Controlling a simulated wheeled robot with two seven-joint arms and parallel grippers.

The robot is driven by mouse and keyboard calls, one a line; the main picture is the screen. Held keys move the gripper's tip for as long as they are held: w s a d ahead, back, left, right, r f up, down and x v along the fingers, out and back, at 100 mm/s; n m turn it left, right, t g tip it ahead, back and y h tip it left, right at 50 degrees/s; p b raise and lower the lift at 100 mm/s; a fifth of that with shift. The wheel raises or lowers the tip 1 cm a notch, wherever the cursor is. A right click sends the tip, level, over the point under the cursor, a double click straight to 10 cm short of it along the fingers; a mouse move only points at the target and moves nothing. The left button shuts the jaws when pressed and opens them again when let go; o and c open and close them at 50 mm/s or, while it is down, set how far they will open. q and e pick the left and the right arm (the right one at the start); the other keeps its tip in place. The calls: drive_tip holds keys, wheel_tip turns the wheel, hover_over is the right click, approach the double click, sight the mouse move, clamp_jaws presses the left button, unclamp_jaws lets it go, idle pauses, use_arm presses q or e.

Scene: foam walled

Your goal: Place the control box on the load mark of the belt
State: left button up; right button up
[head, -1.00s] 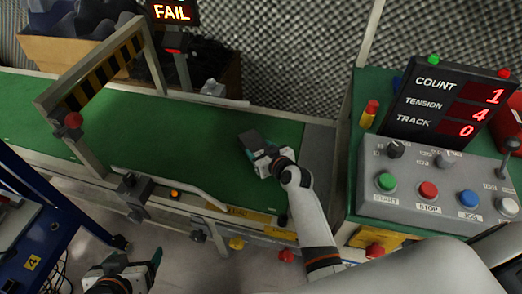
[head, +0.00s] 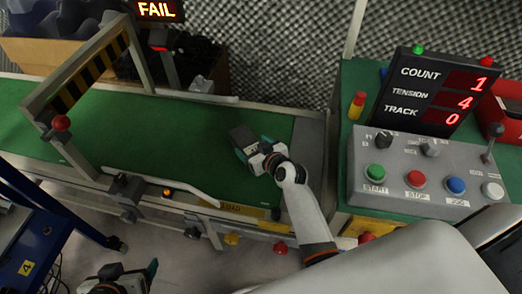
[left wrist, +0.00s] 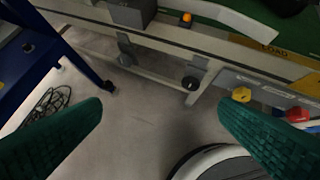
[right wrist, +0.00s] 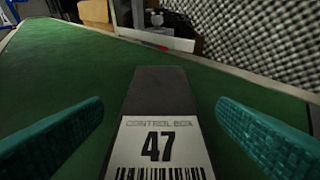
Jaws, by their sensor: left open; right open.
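The control box (right wrist: 160,88) is dark with a white label reading "CONTROL BOX 47" and a barcode. It sits on the green belt (head: 180,130), between the open fingers of my right gripper (right wrist: 160,140) in the right wrist view, with a gap on each side. In the head view the dark box (head: 240,137) shows at the tip of my right gripper (head: 258,152). A yellow strip reading "LOAD" (left wrist: 284,52) is on the belt's front rail. My left gripper (head: 130,278) is open and empty, over the floor in front of the belt.
A striped gate frame (head: 85,75) spans the belt at left. A grey control panel (head: 425,170) with several buttons and a display (head: 440,92) stands at right. A blue cart (head: 35,235) is at lower left. The belt between gate and box is clear.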

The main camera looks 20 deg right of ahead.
drive_tip(key=p+v, duration=0.1)
drive_tip(key=v, duration=0.4)
drive_tip(key=shift+s+r, duration=0.15)
drive_tip(key=shift+s, duration=0.05)
drive_tip(key=shift+s+d+r, duration=0.1)
drive_tip(key=shift+s, duration=0.2)
use_arm(q)
drive_tip(key=s+a+f+g+y, duration=0.1)
drive_tip(key=s+a+g, duration=0.1)
drive_tip(key=s+g, duration=0.2)
drive_tip(key=shift+s+f, duration=0.15)
drive_tip(key=shift+s, duration=1.05)
